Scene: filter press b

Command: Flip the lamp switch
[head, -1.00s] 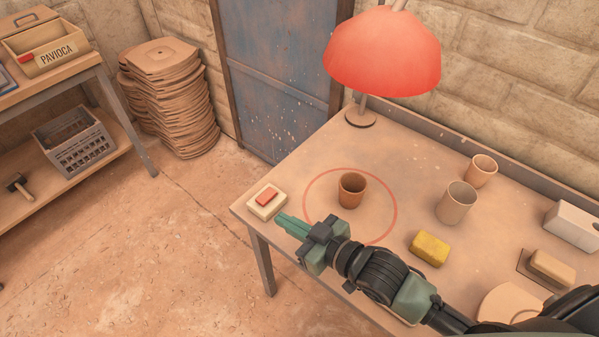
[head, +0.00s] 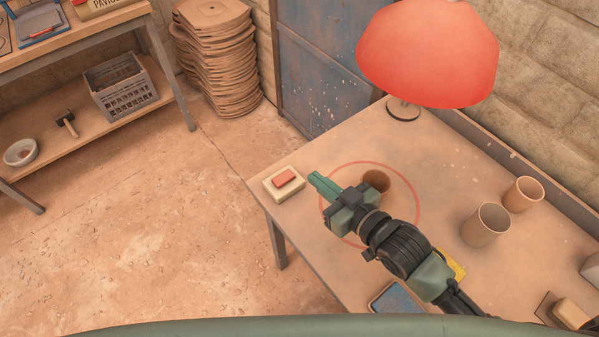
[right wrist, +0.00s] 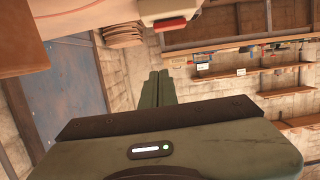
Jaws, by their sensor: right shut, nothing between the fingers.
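The lamp switch (head: 283,189) is a cream box with a red rocker (head: 285,181) on the table's left corner. It shows upside down at the top of the right wrist view (right wrist: 172,10). The lamp with its red shade (head: 430,55) stands at the table's back; I cannot tell whether it is lit. My right gripper (head: 315,179) is shut and empty, its green fingertips just right of the switch and seemingly apart from it. The fingers also show closed together in the right wrist view (right wrist: 158,76). My left gripper is not in view.
A brown cup (head: 376,179) stands in a red painted circle, partly hidden behind my right arm. Two more cups (head: 485,225) (head: 523,194) stand to the right. A yellow block (head: 455,266) is mostly covered by the arm. Floor left of the table (head: 150,230) is clear.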

